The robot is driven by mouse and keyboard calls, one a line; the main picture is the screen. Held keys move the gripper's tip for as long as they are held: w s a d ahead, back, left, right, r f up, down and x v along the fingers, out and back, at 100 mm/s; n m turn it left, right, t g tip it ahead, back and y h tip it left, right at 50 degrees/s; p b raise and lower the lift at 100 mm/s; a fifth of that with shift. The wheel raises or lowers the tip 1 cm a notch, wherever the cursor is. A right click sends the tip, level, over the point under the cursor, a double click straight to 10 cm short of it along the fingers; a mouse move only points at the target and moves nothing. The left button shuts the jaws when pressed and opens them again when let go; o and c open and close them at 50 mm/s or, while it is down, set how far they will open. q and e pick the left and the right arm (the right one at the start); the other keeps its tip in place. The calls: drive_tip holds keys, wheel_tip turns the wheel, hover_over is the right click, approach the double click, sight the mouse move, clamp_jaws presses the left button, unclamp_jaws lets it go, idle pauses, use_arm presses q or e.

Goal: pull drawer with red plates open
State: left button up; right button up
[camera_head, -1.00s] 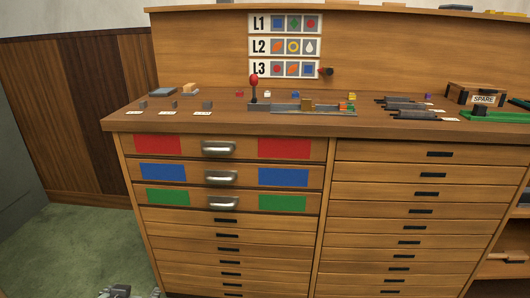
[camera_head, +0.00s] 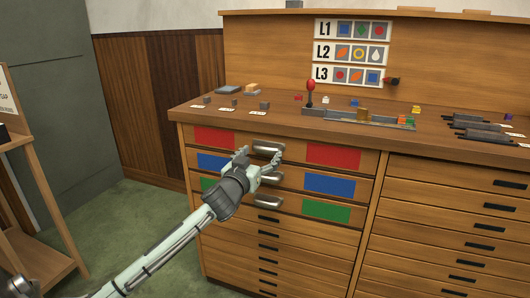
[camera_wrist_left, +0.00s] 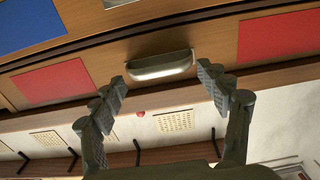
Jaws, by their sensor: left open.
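The drawer with red plates (camera_head: 235,139) is the top one of the left column and sits flush with the cabinet front. Its red plates flank a silver handle (camera_head: 268,147). My left gripper (camera_head: 260,156) is open in front of this handle, its fingers partly covering the drawer fronts. In the left wrist view the handle (camera_wrist_left: 160,65) lies just beyond and between the two spread fingertips (camera_wrist_left: 161,78), apart from both. Red plates show on either side there (camera_wrist_left: 50,82).
Drawers with blue plates (camera_head: 329,184) and green plates (camera_head: 326,211) lie directly below, with similar handles close under my gripper. The worktop (camera_head: 240,120) above carries a red-knobbed lever (camera_head: 311,90) and small blocks. A wooden stand (camera_head: 30,170) is at the left.

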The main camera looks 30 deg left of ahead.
use_arm(q)
drive_tip(key=shift+x, duration=0.9)
drive_tip(key=shift+c, duration=0.6)
drive_tip(key=c, duration=1.4)
